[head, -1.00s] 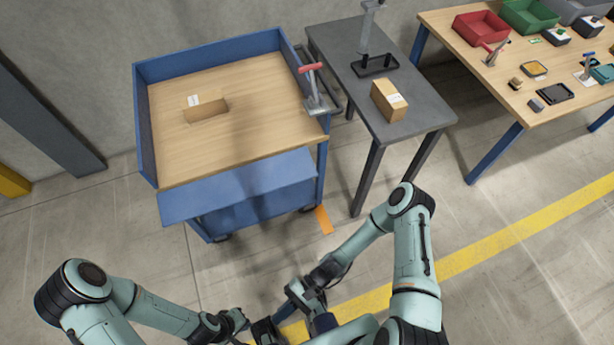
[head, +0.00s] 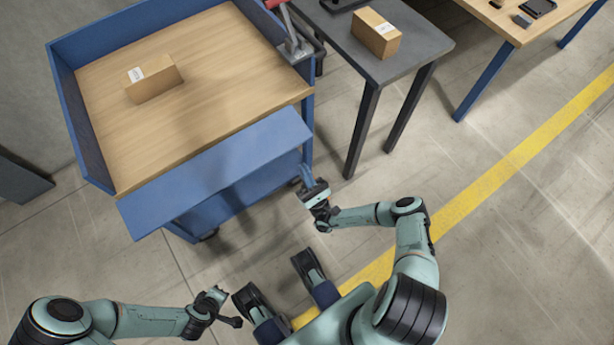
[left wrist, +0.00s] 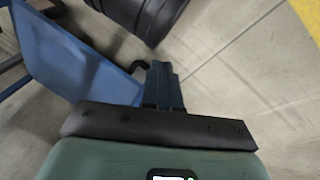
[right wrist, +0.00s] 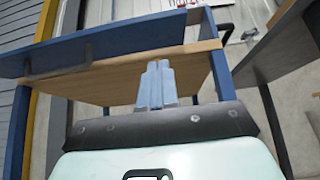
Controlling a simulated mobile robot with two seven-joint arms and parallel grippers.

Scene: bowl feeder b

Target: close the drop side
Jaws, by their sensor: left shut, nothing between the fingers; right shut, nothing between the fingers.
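The drop side (head: 215,172) is the long blue panel along the front edge of the blue cart (head: 80,125). It is folded down and slopes outward, below the level of the wooden deck. My right gripper (head: 307,175) is shut and empty, just right of the cart's front right corner, apart from the panel. Its closed fingers (right wrist: 157,85) show in the right wrist view, with the blue panel (right wrist: 120,40) and wooden deck beyond. My left gripper (head: 220,294) is shut and empty, low in front of the cart. In the left wrist view, a blue panel (left wrist: 75,60) lies beyond its fingers.
A carton (head: 153,79) lies on the deck. A red-handled tool (head: 294,42) stands at the cart's right edge. A grey table (head: 410,45) with another carton (head: 376,34) stands to the right. The floor (head: 400,165) between it and the yellow line is clear.

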